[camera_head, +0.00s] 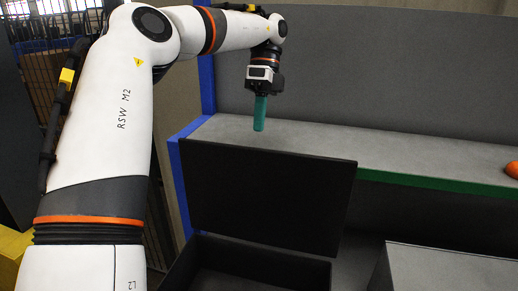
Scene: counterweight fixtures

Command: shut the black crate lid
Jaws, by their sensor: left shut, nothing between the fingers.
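The black crate (187,265) stands at the bottom middle of the head view, and its lower part is cut off by the frame. Its black lid (265,198) stands raised, close to upright, at the back of the crate. My left gripper (259,125) points down above and behind the lid's top edge, over the shelf area. Its teal fingers are together with nothing between them, and it looks apart from the lid. My right gripper is not in view.
A grey shelf (420,163) with a green front edge and blue posts runs behind the lid. An orange round object (512,169) sits on it at the far right. A grey box (450,268) stands right of the crate.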

